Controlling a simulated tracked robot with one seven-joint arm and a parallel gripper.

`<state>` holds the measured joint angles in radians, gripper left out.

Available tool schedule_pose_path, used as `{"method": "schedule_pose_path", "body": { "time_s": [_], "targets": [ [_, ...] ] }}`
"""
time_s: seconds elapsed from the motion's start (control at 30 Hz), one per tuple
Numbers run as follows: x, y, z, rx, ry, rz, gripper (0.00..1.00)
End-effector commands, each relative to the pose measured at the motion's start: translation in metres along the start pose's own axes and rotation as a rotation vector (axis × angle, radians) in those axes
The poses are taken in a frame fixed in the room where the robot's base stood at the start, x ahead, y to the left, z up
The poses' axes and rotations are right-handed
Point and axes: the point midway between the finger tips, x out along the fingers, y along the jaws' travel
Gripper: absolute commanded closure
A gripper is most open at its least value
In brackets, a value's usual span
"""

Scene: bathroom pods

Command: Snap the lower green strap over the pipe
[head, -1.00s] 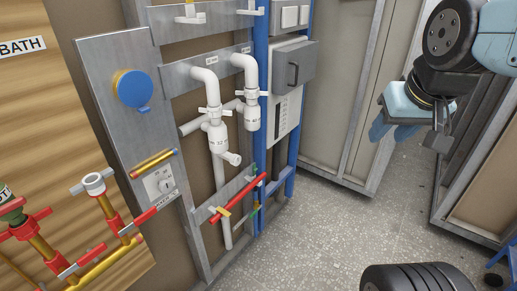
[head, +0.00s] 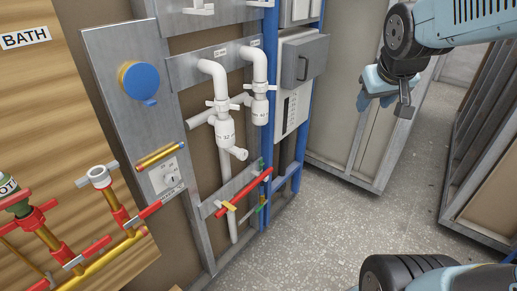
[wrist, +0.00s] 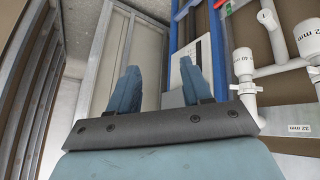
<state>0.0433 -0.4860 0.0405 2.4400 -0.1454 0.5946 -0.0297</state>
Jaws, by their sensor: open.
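The lower green strap (head: 263,206) is a small green piece low on the wall frame, beside the blue upright. It is too small to tell whether it is around a pipe. A second green piece (head: 262,164) sits above it, near the end of the red pipe (head: 243,194). A yellow strap (head: 229,206) is on the red pipe. My gripper (head: 376,99) is open and empty, well above and to the right of these straps. Its two blue fingers stand apart in the wrist view (wrist: 160,88), where I cannot make out the green strap.
White pipes with traps (head: 224,125) stick out from the wall above the straps. A grey box (head: 303,60) is fixed to the blue frame (head: 269,100). Red and yellow pipes (head: 100,245) are at lower left. The speckled floor (head: 320,235) is clear.

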Motion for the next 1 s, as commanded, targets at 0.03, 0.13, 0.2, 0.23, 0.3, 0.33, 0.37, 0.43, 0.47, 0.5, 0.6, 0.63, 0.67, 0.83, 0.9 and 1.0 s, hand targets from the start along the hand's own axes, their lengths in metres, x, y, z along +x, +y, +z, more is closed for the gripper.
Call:
{"method": "schedule_pose_path", "body": {
  "time_s": [0.03,0.13,0.2,0.23,0.3,0.33,0.37,0.43,0.47,0.5,0.6,0.63,0.67,0.83,0.9,1.0],
  "targets": [
    [0.015,0.002,-0.011,-0.025,0.006,0.008,0.51],
    [0.041,0.004,-0.033,-0.078,0.037,0.021,0.51],
    [0.06,0.005,-0.048,-0.114,0.059,0.025,0.51],
    [0.069,0.005,-0.054,-0.131,0.068,0.026,0.51],
    [0.089,0.004,-0.067,-0.169,0.091,0.025,0.51],
    [0.098,0.003,-0.072,-0.185,0.101,0.023,0.51],
    [0.106,0.002,-0.077,-0.201,0.111,0.021,0.51],
    [0.128,0.0,-0.088,-0.238,0.135,0.013,0.51],
    [0.137,-0.001,-0.093,-0.254,0.145,0.009,0.51],
    [0.149,-0.003,-0.098,-0.274,0.158,0.002,0.51],
    [0.18,-0.01,-0.11,-0.324,0.195,-0.021,0.51],
    [0.189,-0.012,-0.114,-0.337,0.206,-0.03,0.51],
    [0.199,-0.015,-0.116,-0.352,0.217,-0.039,0.51],
    [0.252,-0.031,-0.127,-0.423,0.284,-0.1,0.51],
    [0.273,-0.04,-0.129,-0.448,0.313,-0.13,0.51],
    [0.303,-0.052,-0.131,-0.479,0.357,-0.178,0.51]
  ]
}}
